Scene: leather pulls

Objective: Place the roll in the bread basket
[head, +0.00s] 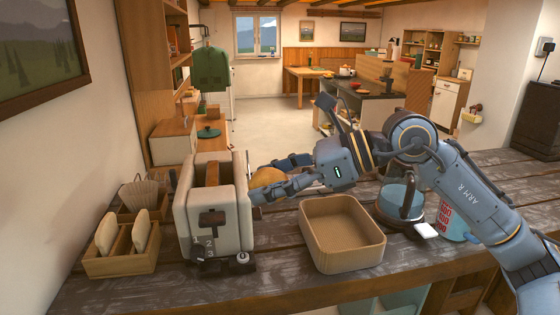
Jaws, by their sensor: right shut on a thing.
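The roll (264,177) is a round golden-brown piece, partly hidden by the fingers of my right gripper (277,178). That gripper reaches in from the right and is shut on the roll, just right of the toaster. The bread basket (341,263) is a tan open box with rounded corners on the dark wooden counter, and its inside looks empty. The roll and gripper appear behind and to the left of the basket in the picture. My left gripper is not in view.
A cream toaster (214,224) stands left of the basket, close to the roll. A wooden rack (122,262) with bread slices (107,232) is further left. A glass-like kettle (400,203) and a red-and-teal printed container (453,224) stand right of the basket. The front counter strip is clear.

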